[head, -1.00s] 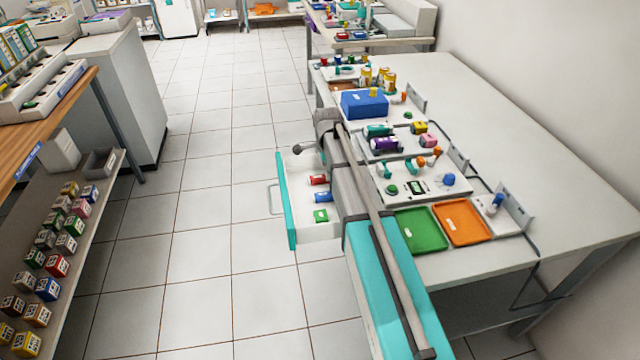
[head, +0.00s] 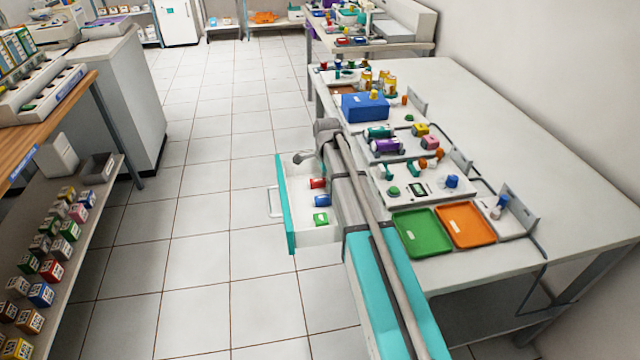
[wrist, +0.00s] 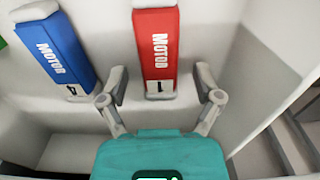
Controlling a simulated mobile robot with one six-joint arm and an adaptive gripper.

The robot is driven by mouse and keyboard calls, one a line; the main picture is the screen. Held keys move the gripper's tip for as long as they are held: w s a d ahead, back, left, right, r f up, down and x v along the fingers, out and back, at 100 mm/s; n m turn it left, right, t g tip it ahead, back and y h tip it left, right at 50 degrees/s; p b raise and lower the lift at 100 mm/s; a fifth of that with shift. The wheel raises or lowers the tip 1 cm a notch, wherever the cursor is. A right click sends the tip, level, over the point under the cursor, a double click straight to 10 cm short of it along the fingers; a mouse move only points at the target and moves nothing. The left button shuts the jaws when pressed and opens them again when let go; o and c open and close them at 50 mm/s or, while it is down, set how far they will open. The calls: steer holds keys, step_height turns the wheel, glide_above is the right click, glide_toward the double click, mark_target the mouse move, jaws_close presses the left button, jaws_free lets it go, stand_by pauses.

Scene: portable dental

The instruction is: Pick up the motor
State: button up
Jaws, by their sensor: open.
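The red motor (wrist: 157,45), labelled "MOTOR 1", lies in the open drawer (head: 318,235). It also shows in the head view (head: 318,183). My gripper (wrist: 160,82) is open in the wrist view, with one finger on each side of the near end of the red motor. I cannot tell how far above it the fingers are. A blue motor (wrist: 54,52), labelled "MOTOR 4", lies to its left, and it shows in the head view (head: 322,200). In the head view my arm hides part of the drawer.
The drawer's pale side wall (wrist: 262,75) stands close to the right of my gripper. The bench (head: 480,100) above carries a blue box (head: 364,107), a green tray (head: 420,236) and an orange tray (head: 465,224). The tiled floor left of the drawer is clear.

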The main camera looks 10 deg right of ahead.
jaws_close()
steer(key=shift+r, duration=0.15)
stand_by(0.4)
step_height(320, 180, up, 3)
steer(key=p, duration=0.3)
steer(key=s+a+r+p, duration=0.7)
steer(key=s+r+p, duration=0.2)
steer(key=s, duration=0.3)
steer(key=shift+r+p, duration=0.35)
steer(key=shift+p, duration=0.15)
steer(key=shift+s, duration=0.1)
steer(key=shift+r, duration=0.1)
